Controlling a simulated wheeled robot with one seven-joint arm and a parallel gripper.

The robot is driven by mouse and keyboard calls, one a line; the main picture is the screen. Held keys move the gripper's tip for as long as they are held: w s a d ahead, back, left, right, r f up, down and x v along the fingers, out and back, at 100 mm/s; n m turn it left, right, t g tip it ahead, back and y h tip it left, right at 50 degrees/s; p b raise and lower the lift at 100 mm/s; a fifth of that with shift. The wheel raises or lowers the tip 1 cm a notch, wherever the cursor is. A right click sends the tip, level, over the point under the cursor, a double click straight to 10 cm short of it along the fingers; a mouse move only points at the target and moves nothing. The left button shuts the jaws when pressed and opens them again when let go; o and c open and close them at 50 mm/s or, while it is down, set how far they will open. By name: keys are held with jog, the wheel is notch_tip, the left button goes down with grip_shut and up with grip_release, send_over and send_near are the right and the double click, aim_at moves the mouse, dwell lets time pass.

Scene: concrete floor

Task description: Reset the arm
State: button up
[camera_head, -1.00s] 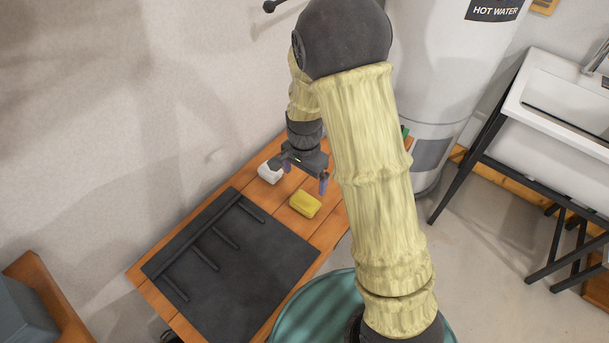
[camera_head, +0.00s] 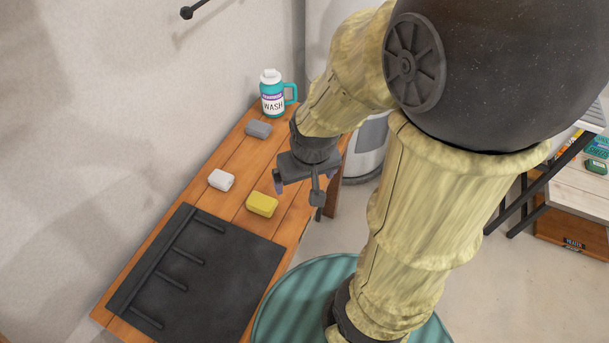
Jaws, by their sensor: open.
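My gripper (camera_head: 299,196) is open and empty, pointing down over the right edge of the wooden table, to the right of the yellow block. My arm, in a pale yellow sleeve with dark joints, bends above and to the right of the table. The table (camera_head: 226,160) carries a yellow block (camera_head: 262,204), a white block (camera_head: 221,180) and a grey block (camera_head: 258,128). The gripper appears apart from all of them.
A black ribbed mat (camera_head: 215,262) covers the table's near part. A teal wash bottle (camera_head: 272,95) stands at its far end by the wall. A white tank (camera_head: 365,150) stands behind the arm. A shelf (camera_head: 580,190) is at right.

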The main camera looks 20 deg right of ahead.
jog(key=shift+w+r, duration=0.1)
jog(key=w+p+v, duration=0.1)
jog(key=p+v, duration=0.5)
jog(key=shift+w+r+p, duration=0.15)
jog(key=shift+r+p, duration=0.25)
dwell(0.9)
